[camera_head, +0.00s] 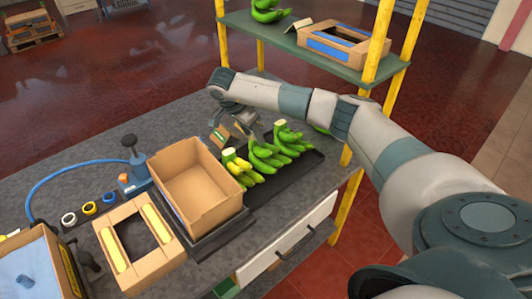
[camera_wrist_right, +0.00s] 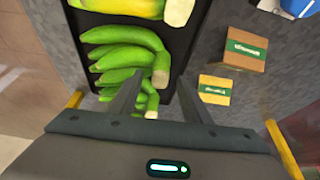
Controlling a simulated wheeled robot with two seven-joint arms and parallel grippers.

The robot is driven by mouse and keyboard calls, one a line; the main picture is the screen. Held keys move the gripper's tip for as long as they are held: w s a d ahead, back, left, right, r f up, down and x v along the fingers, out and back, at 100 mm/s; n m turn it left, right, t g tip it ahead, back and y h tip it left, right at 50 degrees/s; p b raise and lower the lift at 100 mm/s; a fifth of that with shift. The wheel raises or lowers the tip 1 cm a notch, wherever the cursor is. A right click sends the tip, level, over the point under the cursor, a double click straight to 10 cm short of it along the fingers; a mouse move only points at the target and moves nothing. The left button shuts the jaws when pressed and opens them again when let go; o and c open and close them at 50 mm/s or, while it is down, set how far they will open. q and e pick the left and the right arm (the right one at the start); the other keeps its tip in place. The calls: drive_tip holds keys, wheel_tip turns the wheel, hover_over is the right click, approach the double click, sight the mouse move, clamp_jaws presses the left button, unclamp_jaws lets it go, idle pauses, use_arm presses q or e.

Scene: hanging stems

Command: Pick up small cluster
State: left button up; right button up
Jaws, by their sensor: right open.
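Banana clusters lie in a row in a black tray on the grey bench. A yellow-green cluster (camera_head: 241,170) is nearest the carton, a green cluster (camera_head: 264,157) is in the middle, and another green cluster (camera_head: 291,138) is farthest right. I cannot tell which is the small one. My right gripper (camera_head: 252,128) is above the tray's far side, its fingers open. In the right wrist view, the open right gripper (camera_wrist_right: 165,85) points at the stem end of a green cluster (camera_wrist_right: 125,52); more green bananas (camera_wrist_right: 146,101) show partly behind the fingers. No fruit is held. My left gripper is not visible.
An empty cardboard carton (camera_head: 197,185) stands left of the black tray (camera_head: 285,177). Small boxes (camera_wrist_right: 237,50) lie beside the tray. A yellow-posted shelf (camera_head: 300,50) with bananas and a box rises behind. Tape rolls and a blue hose occupy the left bench.

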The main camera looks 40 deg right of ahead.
drive_tip(key=shift+c, duration=0.6)
clamp_jaws()
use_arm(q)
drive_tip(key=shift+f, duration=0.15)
use_arm(e)
drive_tip(key=shift+r, duration=0.15)
